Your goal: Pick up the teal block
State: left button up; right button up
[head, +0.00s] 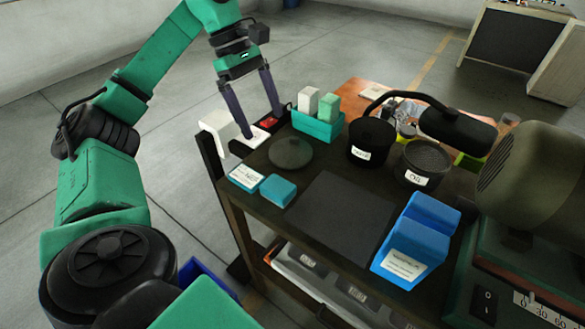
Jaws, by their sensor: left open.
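The teal block (278,190) lies at the near left part of the dark cart top (308,165), beside a white-labelled box. My left gripper (262,123) is open, with its two long dark fingers pointing down over the far left corner of the cart. It is apart from the teal block, which is nearer and a little to the right in the picture. I cannot tell whether its fingertips touch anything. My right gripper is not in view.
Near the fingertips are a red item (268,122) and a teal tray (316,127) holding a white and a green block. A round disc (290,153), black pots (371,139), a dark mat (340,215) and blue boxes (416,240) also occupy the cart. A large machine (540,180) stands right.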

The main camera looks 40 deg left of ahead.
pick_arm(q)
jog(key=b, duration=0.5)
send_near(281, 187)
jog(key=b+x, duration=0.2)
jog(key=b, duration=0.2)
jog(key=shift+b, duration=0.35)
jog(key=shift+d+x, duration=0.25)
jog(key=shift+x, duration=1)
jog(key=x, duration=0.4)
jog(key=shift+s+f, duration=0.15)
jog(key=shift+f, duration=0.3)
jog(key=shift+d+f, duration=0.15)
jog(key=shift+f, duration=0.25)
jog(key=c, duration=1.4)
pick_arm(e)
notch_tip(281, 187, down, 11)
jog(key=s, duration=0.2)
